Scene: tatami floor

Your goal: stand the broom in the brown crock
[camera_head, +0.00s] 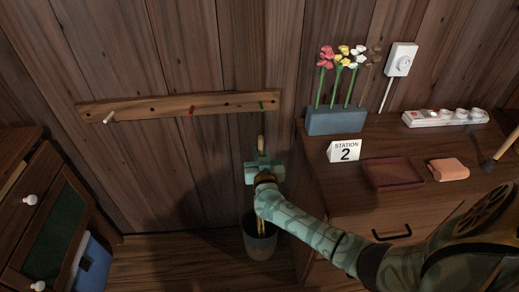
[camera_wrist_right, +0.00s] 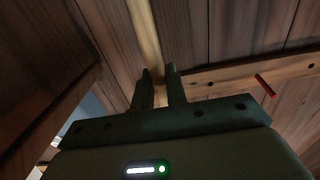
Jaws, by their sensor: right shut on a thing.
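My right gripper (camera_head: 263,160) is shut on the broom's pale wooden handle. A short end of the broom (camera_head: 261,143) shows above the fingers, close to upright. In the right wrist view the handle (camera_wrist_right: 145,35) runs up from between the fingers (camera_wrist_right: 158,88). A dark greyish-brown crock (camera_head: 260,246) stands on the floor against the wall, below my gripper. A yellowish part of the broom shows at the crock's mouth; my forearm hides much of what lies between. I cannot tell whether the broom rests on the crock's bottom. My left gripper is out of view.
A wooden peg rail (camera_head: 180,106) crosses the wall just behind the gripper. A desk (camera_head: 390,205) stands close to the crock's right, bearing a flower block (camera_head: 336,121), station card (camera_head: 344,151), red tray (camera_head: 393,174) and power strip (camera_head: 445,117). A cabinet (camera_head: 45,210) stands left.

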